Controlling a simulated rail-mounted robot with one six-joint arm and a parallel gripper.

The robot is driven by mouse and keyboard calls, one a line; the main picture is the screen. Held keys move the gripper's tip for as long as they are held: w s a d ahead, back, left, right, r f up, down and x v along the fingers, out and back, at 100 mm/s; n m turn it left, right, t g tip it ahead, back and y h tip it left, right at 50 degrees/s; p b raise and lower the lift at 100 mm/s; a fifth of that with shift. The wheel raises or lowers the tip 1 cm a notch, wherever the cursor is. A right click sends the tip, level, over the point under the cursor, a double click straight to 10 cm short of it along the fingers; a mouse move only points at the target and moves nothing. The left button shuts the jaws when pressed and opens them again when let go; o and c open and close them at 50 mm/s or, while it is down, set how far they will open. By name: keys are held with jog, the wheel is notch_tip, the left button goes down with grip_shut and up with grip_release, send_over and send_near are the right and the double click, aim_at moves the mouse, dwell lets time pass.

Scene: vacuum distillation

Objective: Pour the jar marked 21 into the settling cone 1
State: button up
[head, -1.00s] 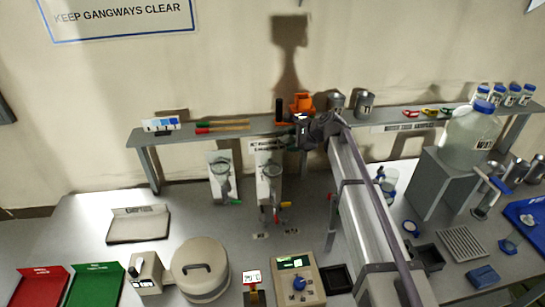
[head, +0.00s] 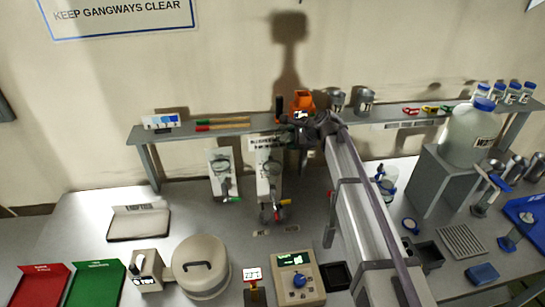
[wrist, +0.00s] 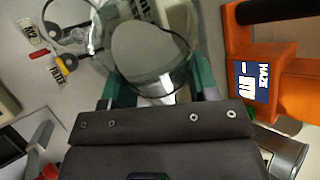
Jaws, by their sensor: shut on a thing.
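My gripper (wrist: 160,82) has green fingers and is shut on a clear glass jar (wrist: 150,48), seen large in the wrist view. The number on the jar is not readable there. In the head view my gripper (head: 297,137) is in front of the shelf, just right of the right-hand settling cone (head: 268,172). The jar is hard to make out in that view. A second settling cone (head: 222,170) hangs on a white backing to the left. I cannot read which cone is 1. In the wrist view a glass rim (wrist: 70,22) lies left of the jar.
An orange turbidity meter (wrist: 275,75) is close on the right in the wrist view. The shelf (head: 235,128) runs behind my gripper and carries metal cans (head: 365,101). A balance-like instrument (head: 297,280) and a round lidded vessel (head: 200,268) stand in front.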

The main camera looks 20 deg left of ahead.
jog(key=shift+f+t+h+b, duration=0.3)
jog(key=shift+f+t+b, duration=0.1)
jog(key=shift+f+b, duration=0.2)
jog(key=shift+r+n+t+h+p, duration=0.7)
jog(key=shift+r+n+t+p, duration=0.15)
jog(key=shift+r+n+t, duration=0.2)
dwell(2.5)
jog(key=shift+s+a+r+n+t+h, duration=0.35)
jog(key=shift+s+t, duration=0.2)
jog(key=shift+t, duration=0.2)
dwell(1.3)
jog(key=shift+s+f+n+t+h+b, duration=0.15)
jog(key=shift+f+n+t+h+b, duration=0.1)
jog(key=shift+n+t+b, duration=0.25)
dwell(1.3)
